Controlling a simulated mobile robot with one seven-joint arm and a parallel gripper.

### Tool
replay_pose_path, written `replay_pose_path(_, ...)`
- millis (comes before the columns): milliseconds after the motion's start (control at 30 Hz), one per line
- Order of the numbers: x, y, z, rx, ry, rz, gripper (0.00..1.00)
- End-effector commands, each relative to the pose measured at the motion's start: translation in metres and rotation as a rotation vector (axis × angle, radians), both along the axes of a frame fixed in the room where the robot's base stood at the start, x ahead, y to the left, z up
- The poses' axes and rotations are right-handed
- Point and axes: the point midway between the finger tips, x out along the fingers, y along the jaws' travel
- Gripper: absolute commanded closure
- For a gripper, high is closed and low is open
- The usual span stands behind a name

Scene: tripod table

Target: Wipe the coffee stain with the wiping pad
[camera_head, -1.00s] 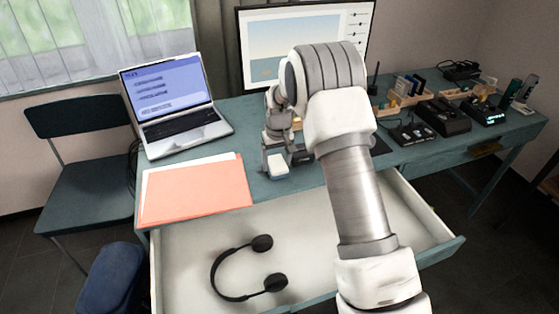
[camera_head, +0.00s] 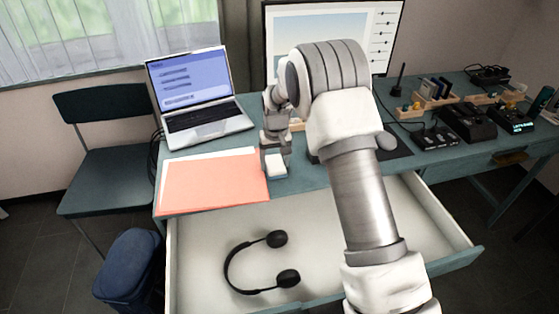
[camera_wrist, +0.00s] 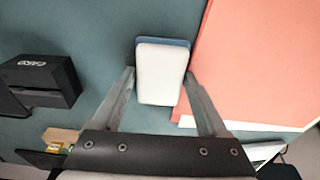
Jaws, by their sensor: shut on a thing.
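The wiping pad (camera_wrist: 161,75) is a white block with a blue layer, held between the two fingers of my gripper (camera_wrist: 159,80) in the wrist view. In the head view the pad (camera_head: 277,166) shows below my gripper (camera_head: 275,152), over the teal desk close to the right edge of the orange folder. I cannot tell whether the pad touches the desk top. No coffee stain shows in either view; my arm and the pad hide part of the desk.
The orange folder (camera_head: 213,181) lies beside the pad, with a laptop (camera_head: 205,125) behind it. A black box (camera_wrist: 42,80) stands to the left in the wrist view. The open drawer (camera_head: 200,262) holds a headset (camera_head: 232,272). A monitor (camera_head: 390,40) stands at the back.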

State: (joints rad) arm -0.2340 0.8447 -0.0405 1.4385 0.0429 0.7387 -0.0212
Motion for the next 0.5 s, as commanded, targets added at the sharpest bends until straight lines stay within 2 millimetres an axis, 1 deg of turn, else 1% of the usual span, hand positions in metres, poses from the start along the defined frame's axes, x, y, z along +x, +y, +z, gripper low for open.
replay_pose_path(167, 0.000, 0.000, 0.001, 0.000, 0.000, 0.000, 0.76)
replay_pose_path(267, 0.000, 0.000, 0.005, 0.000, -0.001, 0.000, 0.76)
replay_pose_path(500, 0.001, 0.000, 0.028, 0.000, -0.002, 0.000, 0.76)
